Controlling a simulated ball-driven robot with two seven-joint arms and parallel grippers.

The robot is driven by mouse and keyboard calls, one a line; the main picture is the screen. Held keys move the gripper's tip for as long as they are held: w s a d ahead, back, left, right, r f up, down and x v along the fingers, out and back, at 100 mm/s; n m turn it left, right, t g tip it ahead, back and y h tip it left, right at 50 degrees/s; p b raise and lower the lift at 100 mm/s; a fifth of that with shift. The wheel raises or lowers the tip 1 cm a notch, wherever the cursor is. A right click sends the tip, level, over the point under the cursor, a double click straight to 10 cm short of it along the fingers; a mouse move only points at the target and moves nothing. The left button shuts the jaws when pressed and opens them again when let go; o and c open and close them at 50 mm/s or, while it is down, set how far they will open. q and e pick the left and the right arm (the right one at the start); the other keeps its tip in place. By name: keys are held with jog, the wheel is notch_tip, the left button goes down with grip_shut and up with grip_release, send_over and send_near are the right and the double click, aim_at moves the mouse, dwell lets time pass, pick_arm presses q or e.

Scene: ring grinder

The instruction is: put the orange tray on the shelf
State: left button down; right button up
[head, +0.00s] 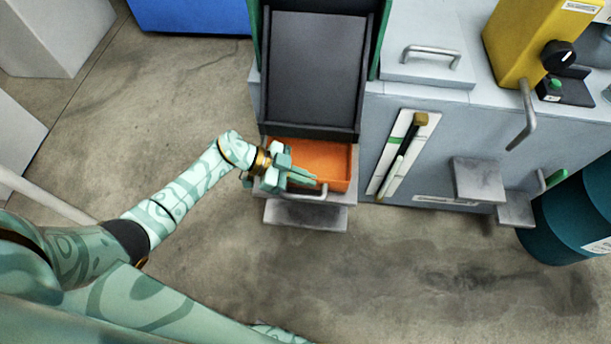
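The orange tray (325,158) sits in the front of the grey machine, below a dark sloped chute (315,65). A grey bar handle (308,194) runs along its front. My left gripper (302,179) is over the tray's left front part, its fingers pointing right near the handle. I cannot tell whether it touches the tray or how far its fingers are apart. My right gripper is out of view. A small grey ledge (305,216) juts out below the tray. Two more grey ledges, an upper one (479,180) and a lower one (515,209), stand out at the right; which is the shelf is unclear.
A brush-like tool (403,155) lies on a white panel on the machine's front. A grey lid with a handle (430,53), a yellow unit (525,45) and a teal drum (575,215) are to the right. The concrete floor (420,280) in front is clear.

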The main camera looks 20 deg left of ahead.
pick_arm(q)
jog(key=c, duration=2)
grip_release()
jog(key=shift+f, duration=0.15)
jog(key=o, duration=0.4)
jog(key=shift+c, duration=0.2)
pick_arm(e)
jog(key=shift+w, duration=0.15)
